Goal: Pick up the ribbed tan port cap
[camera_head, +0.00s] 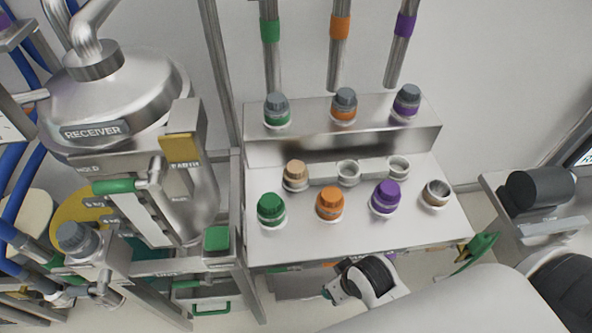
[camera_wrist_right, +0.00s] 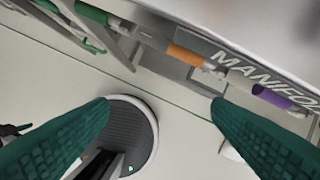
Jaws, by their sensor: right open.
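The ribbed tan port cap (camera_head: 295,173) sits at the left end of the back row of ports on the steel manifold's (camera_head: 350,223) lower deck. A green cap stands just in front of it, and two open ports are to its right. My right gripper shows in the right wrist view (camera_wrist_right: 160,102) with its two dark green fingers spread wide and nothing held between them. It is low, near the manifold's lettered front face and apart from the tan cap. The tan cap is out of the right wrist view. I do not see my left gripper.
Several grey-topped caps line the raised step behind. Pipes hang above. The receiver vessel (camera_head: 120,95) and its frame crowd the left.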

